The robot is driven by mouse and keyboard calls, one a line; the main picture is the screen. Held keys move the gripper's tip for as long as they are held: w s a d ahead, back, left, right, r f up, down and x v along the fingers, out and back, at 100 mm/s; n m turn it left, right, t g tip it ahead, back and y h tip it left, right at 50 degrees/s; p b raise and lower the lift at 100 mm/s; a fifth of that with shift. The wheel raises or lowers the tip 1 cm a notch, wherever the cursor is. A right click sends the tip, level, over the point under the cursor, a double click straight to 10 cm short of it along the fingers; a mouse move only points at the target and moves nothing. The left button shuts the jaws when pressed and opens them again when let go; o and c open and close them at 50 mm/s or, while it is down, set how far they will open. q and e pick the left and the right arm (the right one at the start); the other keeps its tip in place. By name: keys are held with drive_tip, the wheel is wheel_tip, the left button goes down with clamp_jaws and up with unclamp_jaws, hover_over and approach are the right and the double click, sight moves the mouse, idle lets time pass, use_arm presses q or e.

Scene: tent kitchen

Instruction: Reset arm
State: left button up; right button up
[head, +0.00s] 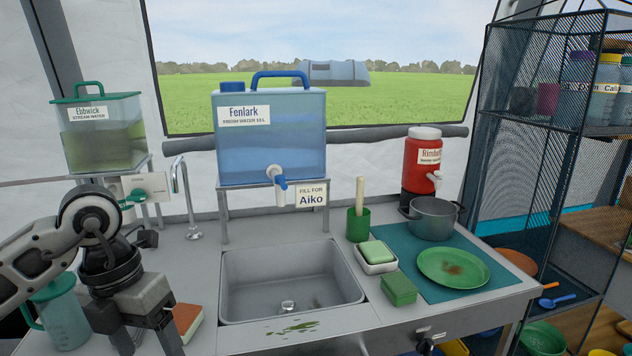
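My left arm comes in from the left edge. Its gripper (146,342) points down over the counter's front left, between a teal jug and a sponge. Its two fingers are apart, with nothing seen between them. The fingertips reach the bottom edge of the picture. My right gripper is not in view.
The teal jug (62,318) stands close left of my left gripper, and an orange-and-white sponge (186,320) lies close right. The sink (290,282) is empty but for dirt. Water containers (270,150) stand behind. A pot (433,222) and stained green plate (453,267) are right.

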use_arm(q)
drive_tip(key=s+d+f+m+g+h, duration=0.1)
drive_tip(key=s+d+g+h, duration=0.35)
drive_tip(key=d+h, duration=1)
drive_tip(key=s+d+r+n+t+h, duration=0.1)
drive_tip(key=d+r+n+t+h, duration=0.4)
drive_tip(key=d+n, duration=0.15)
drive_tip(key=w+a+f+n+t+y, duration=0.3)
drive_tip(key=a+f+n+t+y, duration=0.15)
drive_tip(key=n+t, duration=0.55)
drive_tip(key=w+a+f+n+t+y, duration=0.35)
drive_tip(key=n+t+y, duration=0.35)
drive_tip(key=n, duration=0.5)
drive_tip(key=s+a+f+n+g+y, duration=0.2)
drive_tip(key=s+f, duration=0.4)
drive_tip(key=f, duration=0.4)
drive_tip(key=s+a+f+n+g+y, duration=0.2)
drive_tip(key=s+f+n+g+y, duration=0.2)
drive_tip(key=f, duration=0.6)
drive_tip(key=s+n, duration=0.2)
drive_tip(key=shift+a+f+n, duration=0.15)
drive_tip(key=shift+a+n, duration=0.2)
drive_tip(key=shift+a, duration=0.05)
